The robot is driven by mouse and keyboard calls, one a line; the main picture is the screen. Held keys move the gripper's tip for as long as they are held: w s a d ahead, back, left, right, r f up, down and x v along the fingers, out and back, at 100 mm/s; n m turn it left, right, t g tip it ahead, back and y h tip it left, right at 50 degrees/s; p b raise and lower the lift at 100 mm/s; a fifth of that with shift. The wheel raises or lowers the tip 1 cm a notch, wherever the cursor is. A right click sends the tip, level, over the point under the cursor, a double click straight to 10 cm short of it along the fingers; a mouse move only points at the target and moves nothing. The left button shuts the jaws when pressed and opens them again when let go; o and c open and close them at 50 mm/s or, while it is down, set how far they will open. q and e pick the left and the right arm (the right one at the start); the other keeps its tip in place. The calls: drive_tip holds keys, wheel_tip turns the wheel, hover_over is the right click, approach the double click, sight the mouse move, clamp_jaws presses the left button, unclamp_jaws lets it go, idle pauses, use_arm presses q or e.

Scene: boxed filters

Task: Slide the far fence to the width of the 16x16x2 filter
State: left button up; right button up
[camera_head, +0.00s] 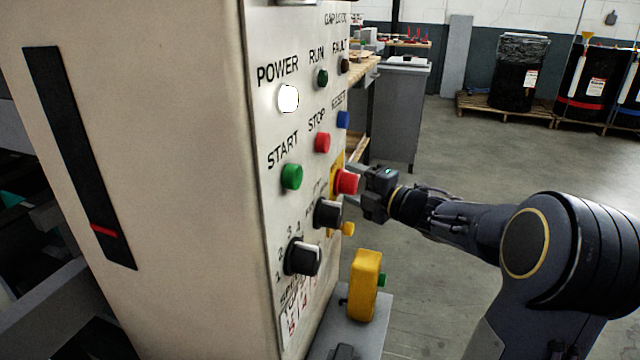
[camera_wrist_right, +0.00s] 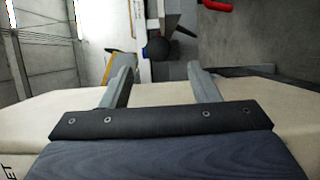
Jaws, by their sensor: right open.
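My right gripper (camera_head: 356,187) reaches in from the right, past the edge of a cream control cabinet, and the red mushroom button hides part of it. In the right wrist view my right gripper (camera_wrist_right: 161,75) is open, with nothing between its two grey fingers. I cannot tell whether these belong to the far fence. No filter can be made out in either view. My left gripper is not in view.
The cream cabinet (camera_head: 170,180) fills the left and middle of the head view. Its panel carries buttons and black selector knobs (camera_head: 302,257); the power lamp (camera_head: 288,98) is lit white. A yellow box (camera_head: 364,285) stands below. Open floor (camera_head: 440,150) lies to the right.

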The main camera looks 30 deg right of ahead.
drive_tip(key=x, duration=0.6)
drive_tip(key=shift+w, duration=0.4)
drive_tip(key=shift+a+r, duration=0.1)
